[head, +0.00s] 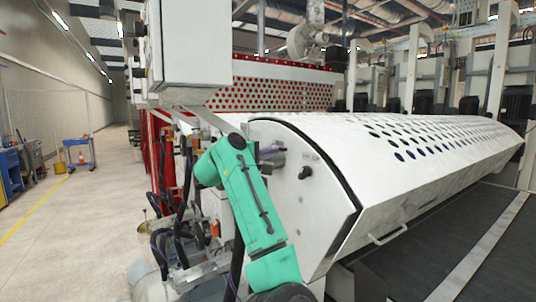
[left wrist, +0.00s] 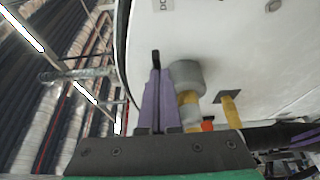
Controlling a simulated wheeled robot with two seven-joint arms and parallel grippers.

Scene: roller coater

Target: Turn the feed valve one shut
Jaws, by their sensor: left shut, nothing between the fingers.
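My left gripper (left wrist: 156,78) shows in the left wrist view with its two purple fingers together and nothing between them. In the head view, the left gripper (head: 272,154) is partly hidden by my green arm and is close to the machine's white end panel (head: 312,215). Just right of the fingers in the wrist view is a grey round fitting (left wrist: 187,77) with a yellow part (left wrist: 190,108) below it. Another yellow fitting (left wrist: 232,112) is farther right on the panel. I cannot tell which is feed valve one, or whether the fingers touch the grey fitting. My right gripper is not in view.
A black knob (head: 305,172) sits on the end panel. A white perforated cover (head: 420,150) with a handle (head: 388,236) extends right. A white box (head: 190,45) hangs above left. Hoses and pipes (head: 180,235) crowd the lower left.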

